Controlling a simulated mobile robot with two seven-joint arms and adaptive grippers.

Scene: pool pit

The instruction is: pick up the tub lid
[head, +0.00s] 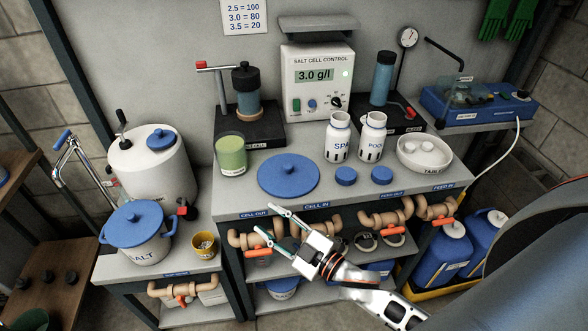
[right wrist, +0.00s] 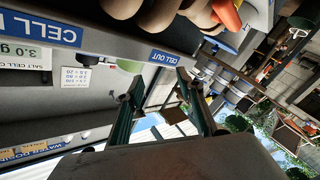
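A round blue lid (head: 289,175) with a small centre knob lies flat on the grey bench top, near its front edge. Another blue lid (head: 138,223) sits on the white salt tub (head: 146,256) at the lower left; I cannot tell from the name alone which is the tub lid. My right gripper (head: 264,219) is open and empty, in front of the bench's front edge, nearer to me than the flat lid and apart from it. In the right wrist view its two fingers (right wrist: 160,78) are spread, with the CELL OUT label beyond. My left gripper is not in view.
A green cup (head: 231,154) stands left of the flat lid. Two white bottles (head: 337,137) and two small blue caps (head: 346,176) stand to its right, then a white bowl (head: 425,155). Pipes with orange valve handles (head: 258,253) run under the bench edge.

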